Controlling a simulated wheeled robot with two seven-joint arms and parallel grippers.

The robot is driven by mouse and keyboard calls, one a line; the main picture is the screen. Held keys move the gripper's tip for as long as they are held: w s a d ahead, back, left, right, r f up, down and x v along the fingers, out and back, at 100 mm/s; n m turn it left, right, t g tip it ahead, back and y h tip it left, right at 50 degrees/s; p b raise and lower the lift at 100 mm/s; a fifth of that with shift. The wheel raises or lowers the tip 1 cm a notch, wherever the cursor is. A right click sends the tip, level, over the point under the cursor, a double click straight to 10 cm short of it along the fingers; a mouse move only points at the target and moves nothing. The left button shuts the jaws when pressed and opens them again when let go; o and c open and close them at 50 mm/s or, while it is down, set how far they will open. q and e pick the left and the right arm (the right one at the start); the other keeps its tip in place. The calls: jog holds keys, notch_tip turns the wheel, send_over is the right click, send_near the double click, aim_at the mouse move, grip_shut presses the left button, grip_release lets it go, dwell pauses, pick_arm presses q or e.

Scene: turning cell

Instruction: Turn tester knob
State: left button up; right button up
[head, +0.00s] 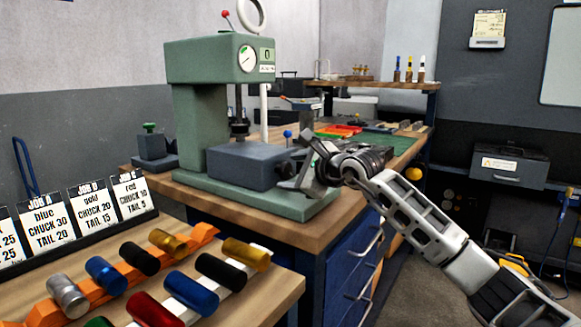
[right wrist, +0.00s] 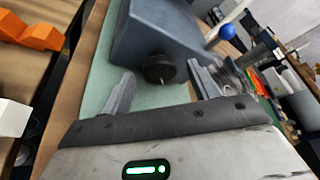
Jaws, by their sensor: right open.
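The tester (head: 190,110) is a green machine with a round dial (head: 247,58), standing on the wooden bench. A grey-blue block (head: 240,165) sits on its base. In the right wrist view a round black knob (right wrist: 160,68) stands out from the side of this block (right wrist: 160,30). My right gripper (head: 303,170) is beside the block in the head view. Its fingers also show in the right wrist view (right wrist: 163,88), open and apart, with the knob ahead between them. I see no contact with the knob. My left gripper is out of view.
A blue-tipped lever (head: 287,135) rises close to my right gripper. Blue drawers (head: 345,265) with metal handles are below the bench. In front, a table holds an orange rack (head: 50,300), a white rack (head: 258,250), coloured cylinders and job cards (head: 87,205).

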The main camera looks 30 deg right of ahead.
jog(key=shift+w+a+f, duration=0.1)
jog(key=shift+w+f, duration=0.05)
jog(key=shift+w, duration=0.4)
